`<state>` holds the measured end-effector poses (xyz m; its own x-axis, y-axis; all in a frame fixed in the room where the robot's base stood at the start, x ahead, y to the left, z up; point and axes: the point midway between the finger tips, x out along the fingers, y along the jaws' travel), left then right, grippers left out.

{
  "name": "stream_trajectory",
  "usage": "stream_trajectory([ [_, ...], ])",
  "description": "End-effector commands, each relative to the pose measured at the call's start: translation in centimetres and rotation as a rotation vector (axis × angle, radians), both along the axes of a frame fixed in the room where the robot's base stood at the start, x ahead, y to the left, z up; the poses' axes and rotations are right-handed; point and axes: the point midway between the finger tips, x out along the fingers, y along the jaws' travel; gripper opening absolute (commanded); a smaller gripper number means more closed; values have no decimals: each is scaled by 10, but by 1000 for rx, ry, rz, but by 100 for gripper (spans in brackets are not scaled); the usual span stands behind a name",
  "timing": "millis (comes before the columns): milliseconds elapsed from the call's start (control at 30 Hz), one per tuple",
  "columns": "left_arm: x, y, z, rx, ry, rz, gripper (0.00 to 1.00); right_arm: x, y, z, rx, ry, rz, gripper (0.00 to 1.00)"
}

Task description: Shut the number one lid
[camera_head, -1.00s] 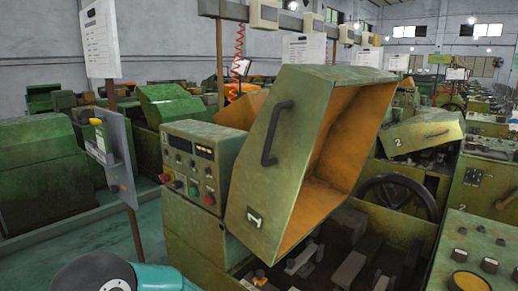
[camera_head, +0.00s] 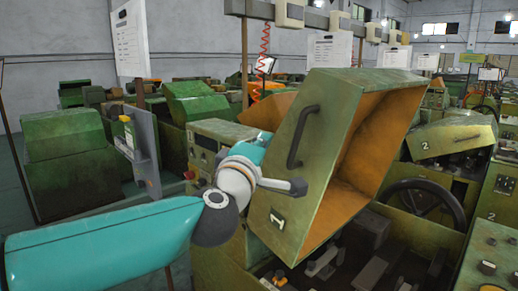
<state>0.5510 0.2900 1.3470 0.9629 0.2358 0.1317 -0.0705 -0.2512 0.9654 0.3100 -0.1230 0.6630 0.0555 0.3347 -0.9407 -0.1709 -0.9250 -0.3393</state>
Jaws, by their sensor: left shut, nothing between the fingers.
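The number one lid (camera_head: 283,185) is a green hinged cover with an orange inside. It stands raised and tilted open over its machine. A dark handle (camera_head: 296,138) is on its outer face, and a "1" plate (camera_head: 277,218) is near its lower corner. My left arm comes in from the left. My left gripper (camera_head: 302,187) is shut and empty in front of the lid's face, below the handle; whether it touches the lid I cannot tell. The arm hides part of the control panel. My right gripper is not in view.
The open machine bed (camera_head: 330,262) with dark metal parts lies below the lid. A handwheel (camera_head: 425,205) and the number two lid (camera_head: 452,139) are at the right. A post with a grey panel (camera_head: 143,145) stands at the left.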

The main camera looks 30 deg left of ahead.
Motion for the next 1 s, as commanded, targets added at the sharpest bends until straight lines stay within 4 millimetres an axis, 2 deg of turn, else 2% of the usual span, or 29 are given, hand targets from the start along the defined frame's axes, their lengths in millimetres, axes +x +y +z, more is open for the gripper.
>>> stream_trajectory([
  [100, 27, 7, 4, 1, 4, 2, 0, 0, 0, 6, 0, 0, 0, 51],
  [267, 57, 14, 7, 1, 4, 1, 0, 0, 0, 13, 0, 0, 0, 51],
  [333, 52, -3, 4, 0, 3, -7, 0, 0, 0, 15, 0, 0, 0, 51],
  [533, 50, -22, -2, 0, 2, -3, 0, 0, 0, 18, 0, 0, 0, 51],
  [1000, 50, -27, -5, 1, 1, -1, 0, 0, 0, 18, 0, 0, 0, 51],
])
